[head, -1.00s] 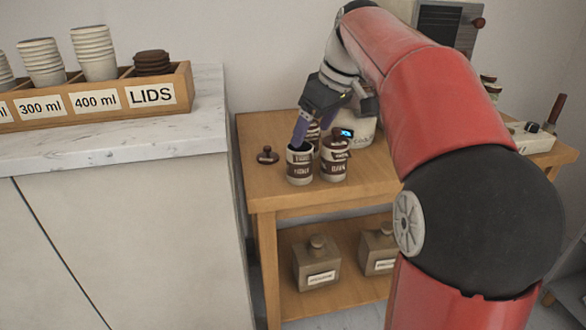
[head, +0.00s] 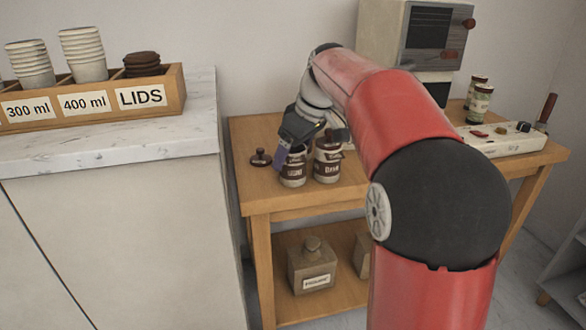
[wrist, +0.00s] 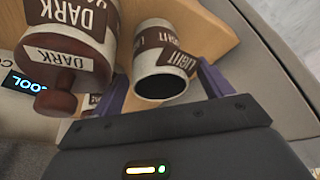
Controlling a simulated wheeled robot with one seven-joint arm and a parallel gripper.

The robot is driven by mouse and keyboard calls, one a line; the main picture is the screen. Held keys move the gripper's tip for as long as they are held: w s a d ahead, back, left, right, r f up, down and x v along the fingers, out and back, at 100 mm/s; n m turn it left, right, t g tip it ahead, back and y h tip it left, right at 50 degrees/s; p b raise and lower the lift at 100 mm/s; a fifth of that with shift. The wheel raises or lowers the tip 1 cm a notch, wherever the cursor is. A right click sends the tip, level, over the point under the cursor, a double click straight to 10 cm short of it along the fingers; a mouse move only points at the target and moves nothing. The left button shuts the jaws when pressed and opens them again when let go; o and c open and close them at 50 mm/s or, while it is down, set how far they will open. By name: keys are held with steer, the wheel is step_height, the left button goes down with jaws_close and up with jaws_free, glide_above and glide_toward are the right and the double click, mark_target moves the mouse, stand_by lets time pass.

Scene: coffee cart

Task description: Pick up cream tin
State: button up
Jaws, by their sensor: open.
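Two cream-coloured tins with brown labels stand on the wooden table; I read no label saying cream. The open, lidless tin marked LIGHT (head: 293,172) is on the left; in the wrist view this tin (wrist: 161,62) shows its hollow mouth. My gripper (wrist: 160,88) is open, with a purple finger on each side of that tin's mouth. In the head view my gripper (head: 283,152) is at the tin's upper left, hiding part of it. The lidded tin marked DARK (head: 327,164) stands close on the right; it is also in the wrist view (wrist: 72,25).
A loose brown lid (head: 260,158) lies on the table (head: 262,195) left of the tins. Another labelled item (wrist: 92,101) is partly hidden behind my gripper. A white counter (head: 110,140) rises at left. A white board (head: 500,138) and jars (head: 479,103) are at right.

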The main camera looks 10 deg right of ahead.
steer(key=c, duration=1.1)
steer(key=shift+c, duration=0.7)
steer(key=shift+r, duration=0.15)
